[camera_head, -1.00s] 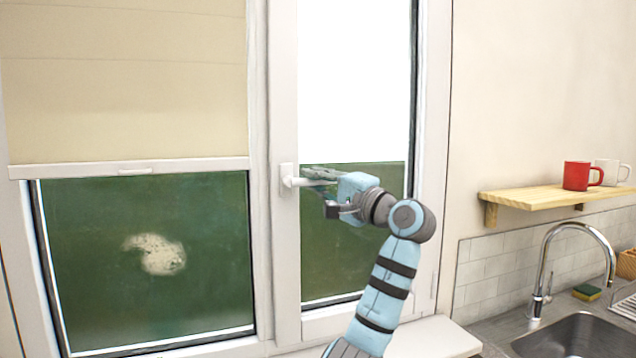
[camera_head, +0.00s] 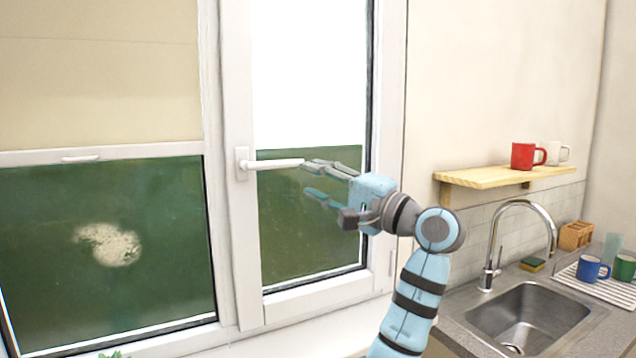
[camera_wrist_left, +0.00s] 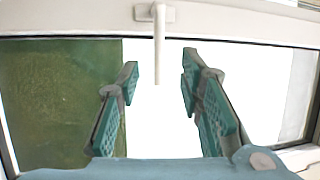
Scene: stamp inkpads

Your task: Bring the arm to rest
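My left gripper (camera_head: 311,178) is open and empty in front of the right window pane. Its fingers point left, toward the white window handle (camera_head: 275,163). The handle lies level, and its free end is close to the upper fingertip; I cannot tell whether they touch in the head view. In the left wrist view, the open left gripper (camera_wrist_left: 160,68) has two teal fingers spread apart, with the handle (camera_wrist_left: 159,50) ahead of them and nothing held between. My blue arm rises from the bottom of the head view. My right gripper is not in view.
A wooden shelf (camera_head: 484,178) holds a red mug (camera_head: 523,156) and a white mug (camera_head: 564,152). Below are a sink (camera_head: 525,318), a tall faucet (camera_head: 494,240) and a rack with a blue mug (camera_head: 591,270) and a green mug (camera_head: 624,267). The window frame (camera_head: 238,260) stands close behind the gripper.

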